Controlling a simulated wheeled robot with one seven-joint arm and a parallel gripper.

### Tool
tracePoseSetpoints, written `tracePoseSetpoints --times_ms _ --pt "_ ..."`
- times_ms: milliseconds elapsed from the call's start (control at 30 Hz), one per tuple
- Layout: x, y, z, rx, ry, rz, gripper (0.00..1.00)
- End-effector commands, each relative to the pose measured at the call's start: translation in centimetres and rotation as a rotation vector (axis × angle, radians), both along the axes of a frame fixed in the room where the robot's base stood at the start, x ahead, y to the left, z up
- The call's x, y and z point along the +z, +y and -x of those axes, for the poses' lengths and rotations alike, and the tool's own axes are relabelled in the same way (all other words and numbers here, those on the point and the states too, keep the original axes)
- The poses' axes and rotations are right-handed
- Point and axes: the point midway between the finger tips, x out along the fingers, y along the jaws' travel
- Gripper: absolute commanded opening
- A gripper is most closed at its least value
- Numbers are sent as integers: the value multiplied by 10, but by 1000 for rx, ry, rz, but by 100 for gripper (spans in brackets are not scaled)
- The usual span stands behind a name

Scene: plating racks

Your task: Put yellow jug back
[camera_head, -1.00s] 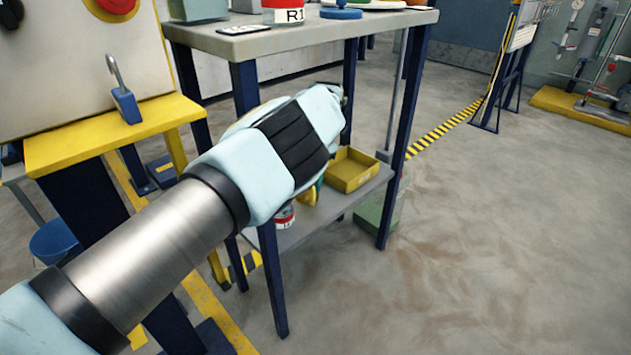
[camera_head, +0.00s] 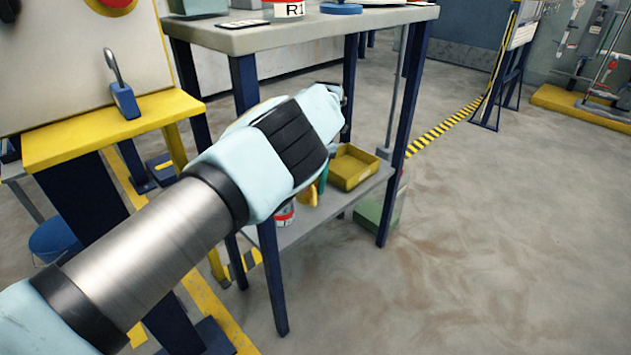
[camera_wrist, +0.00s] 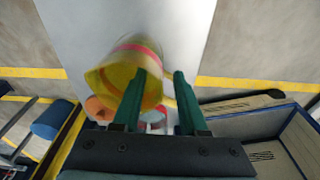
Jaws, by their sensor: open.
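A yellow jug (camera_wrist: 122,72) with a pink band shows blurred in the wrist view, over a pale shelf surface. My gripper (camera_wrist: 160,76) has two green fingers standing apart. Its left finger overlaps the jug's right side in the picture, and the right finger is clear of it. I cannot tell whether the left finger touches the jug. In the head view my gripper is mostly hidden behind my arm, low by the table's lower shelf (camera_head: 290,232). A small yellow piece (camera_head: 313,195) shows there, partly hidden; I cannot tell whether it is the jug.
A yellow bin (camera_head: 352,170) stands on the lower shelf, right of my wrist. A red and white can (camera_head: 284,214) sits on that shelf. The table's blue front leg (camera_head: 272,275) is close to my arm. Open floor (camera_head: 480,230) lies to the right.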

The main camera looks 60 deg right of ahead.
Motion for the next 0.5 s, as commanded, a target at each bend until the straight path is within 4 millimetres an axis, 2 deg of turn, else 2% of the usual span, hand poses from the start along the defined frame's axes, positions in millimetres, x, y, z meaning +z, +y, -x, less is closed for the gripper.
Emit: tracePoseSetpoints --times_ms 167,500 --pt "12 -2 1 -1 0 1 42" --pt "64 -9 3 -1 2 2 42"
